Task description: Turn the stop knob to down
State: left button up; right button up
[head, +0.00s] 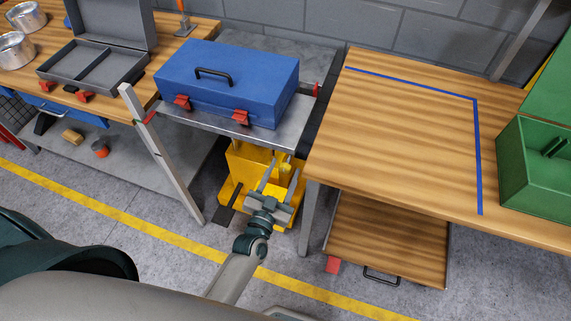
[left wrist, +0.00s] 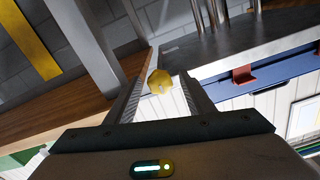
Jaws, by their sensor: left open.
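The stop knob is a small yellow faceted knob (left wrist: 159,80) in the left wrist view. Its exact turn position is not clear. In the head view a yellow piece that looks like this knob (head: 286,160) sits on the yellow unit (head: 240,160) under the metal bench. My left gripper (head: 284,167) is open in front of that unit, its fingers pointing at it. In the left wrist view the knob appears between the two fingertips (left wrist: 162,78) of my left gripper. I cannot tell whether either finger touches it. My right gripper is not in view.
A blue toolbox (head: 225,80) with red latches stands on the metal bench (head: 195,118) above. A wooden table (head: 400,130) with blue tape and an open lower drawer (head: 385,240) is to the right. A grey post (head: 160,150) stands to the left. Open floor lies in front.

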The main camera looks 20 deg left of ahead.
pick_arm(q)
jog(key=shift+w, duration=1.1)
jog(key=c, duration=1.1)
